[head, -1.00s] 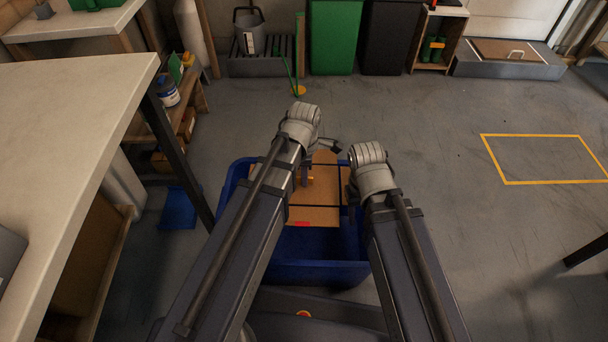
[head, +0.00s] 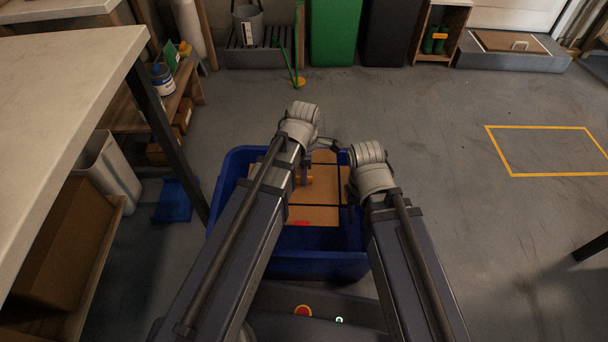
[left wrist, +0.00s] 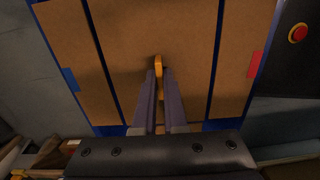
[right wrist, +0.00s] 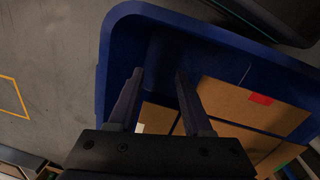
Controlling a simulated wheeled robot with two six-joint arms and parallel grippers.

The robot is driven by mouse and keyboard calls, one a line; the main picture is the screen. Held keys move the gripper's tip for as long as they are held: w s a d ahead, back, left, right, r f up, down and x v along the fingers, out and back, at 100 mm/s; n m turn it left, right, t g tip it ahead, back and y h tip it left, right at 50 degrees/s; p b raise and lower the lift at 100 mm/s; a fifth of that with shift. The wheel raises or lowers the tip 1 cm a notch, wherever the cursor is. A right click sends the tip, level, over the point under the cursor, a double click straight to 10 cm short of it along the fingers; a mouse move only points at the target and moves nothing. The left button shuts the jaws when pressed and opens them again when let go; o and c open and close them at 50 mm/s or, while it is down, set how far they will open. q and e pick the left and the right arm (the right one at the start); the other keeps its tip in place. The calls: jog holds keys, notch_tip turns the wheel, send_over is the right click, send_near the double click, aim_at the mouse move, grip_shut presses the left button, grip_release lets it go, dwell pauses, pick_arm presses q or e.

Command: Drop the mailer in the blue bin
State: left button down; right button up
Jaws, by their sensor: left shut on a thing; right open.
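My left gripper (head: 304,177) is shut on the mailer's yellow tab (left wrist: 158,66); the mailer fills much of the left wrist view (left wrist: 150,35). My right gripper (right wrist: 160,73) is open and empty, over the bin at the mailer's side. The right wrist view shows the bin's rim (right wrist: 104,60) and part of the mailer (right wrist: 225,103). My arms hide parts of both.
A pale-topped workbench (head: 60,80) stands at the left, with a bin-like white container (head: 108,172) under it. A green bin (head: 334,35) and a black bin (head: 388,35) stand at the back. The floor to the right is clear around a yellow outlined rectangle (head: 550,128).

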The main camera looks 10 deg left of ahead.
pick_arm(q)
notch_tip(320, 180, down, 16)
jog(key=b, duration=1.5)
jog(key=c, duration=0.9)
grip_release()
jog(key=shift+r, duration=0.1)
notch_tip(320, 180, up, 8)
jog(key=p, duration=0.7)
jog(key=shift+p, duration=0.3)
